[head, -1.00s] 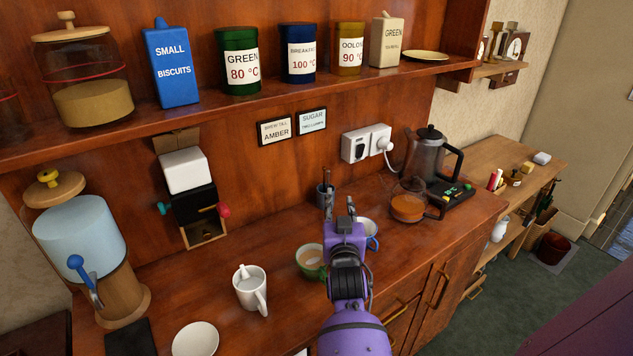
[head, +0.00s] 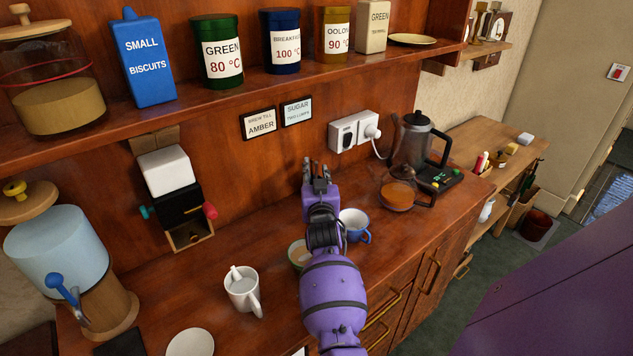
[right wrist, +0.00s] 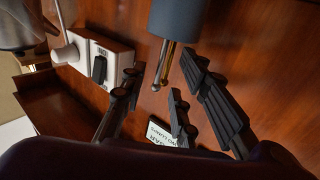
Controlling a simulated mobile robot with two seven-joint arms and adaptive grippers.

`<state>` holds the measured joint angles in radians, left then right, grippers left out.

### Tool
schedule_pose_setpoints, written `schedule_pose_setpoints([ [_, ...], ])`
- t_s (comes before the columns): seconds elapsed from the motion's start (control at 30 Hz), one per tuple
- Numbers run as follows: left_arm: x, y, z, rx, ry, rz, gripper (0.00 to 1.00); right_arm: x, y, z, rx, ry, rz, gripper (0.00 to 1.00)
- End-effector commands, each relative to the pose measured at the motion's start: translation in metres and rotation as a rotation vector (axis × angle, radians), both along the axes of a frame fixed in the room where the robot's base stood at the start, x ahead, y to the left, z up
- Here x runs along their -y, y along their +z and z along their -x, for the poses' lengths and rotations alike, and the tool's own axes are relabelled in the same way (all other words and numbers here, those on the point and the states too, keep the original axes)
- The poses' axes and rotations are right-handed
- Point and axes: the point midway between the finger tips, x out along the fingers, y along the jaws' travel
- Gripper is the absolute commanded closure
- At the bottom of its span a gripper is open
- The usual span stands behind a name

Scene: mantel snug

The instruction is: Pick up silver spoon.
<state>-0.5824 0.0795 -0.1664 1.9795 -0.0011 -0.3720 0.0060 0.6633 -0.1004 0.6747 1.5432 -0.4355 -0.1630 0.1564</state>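In the right wrist view, a blue-grey holder (right wrist: 178,18) shows at the top with two thin handles sticking out of it. One is silver (right wrist: 159,70), apparently the spoon, and the other is brass (right wrist: 169,62) beside it; their bowls are hidden in the holder. My right gripper (right wrist: 155,85) is open, with its fingers spread to either side of the handle ends and apart from them. In the head view my right gripper (head: 318,168) is raised over the back of the counter and hides the holder. My left gripper is not in view.
A blue-and-white mug (head: 354,226), a green cup (head: 298,255) and a white mug (head: 242,291) stand near my right arm. A glass jug of amber liquid (head: 397,193) and a kettle (head: 412,140) stand to the right. A shelf (head: 200,103) overhangs the counter.

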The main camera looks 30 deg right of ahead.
Motion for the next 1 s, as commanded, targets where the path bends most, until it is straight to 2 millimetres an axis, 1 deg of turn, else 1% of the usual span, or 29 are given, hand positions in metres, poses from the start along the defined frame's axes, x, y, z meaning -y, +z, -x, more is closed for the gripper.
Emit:
schedule_pose_setpoints([
  [0.23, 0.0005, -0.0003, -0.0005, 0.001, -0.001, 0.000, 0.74, 0.0018, -0.0007, -0.0015, 0.000, -0.001, 0.001, 0.72],
  [0.27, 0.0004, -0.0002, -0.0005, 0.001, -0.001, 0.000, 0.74, 0.0017, -0.0008, -0.0014, 0.000, -0.001, 0.001, 0.74],
  [0.4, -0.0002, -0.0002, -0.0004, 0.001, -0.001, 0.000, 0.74, 0.0015, -0.0007, -0.0015, 0.000, -0.001, 0.001, 0.93],
  [0.47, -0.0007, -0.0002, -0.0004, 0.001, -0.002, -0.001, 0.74, 0.0015, -0.0007, -0.0015, 0.000, -0.001, 0.001, 1.00],
  [0.87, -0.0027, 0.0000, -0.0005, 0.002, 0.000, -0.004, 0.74, 0.0014, -0.0002, -0.0014, 0.000, -0.001, 0.000, 1.00],
  [1.0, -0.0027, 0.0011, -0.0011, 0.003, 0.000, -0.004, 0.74, 0.0015, 0.0057, -0.0016, 0.002, 0.000, 0.001, 1.00],
])
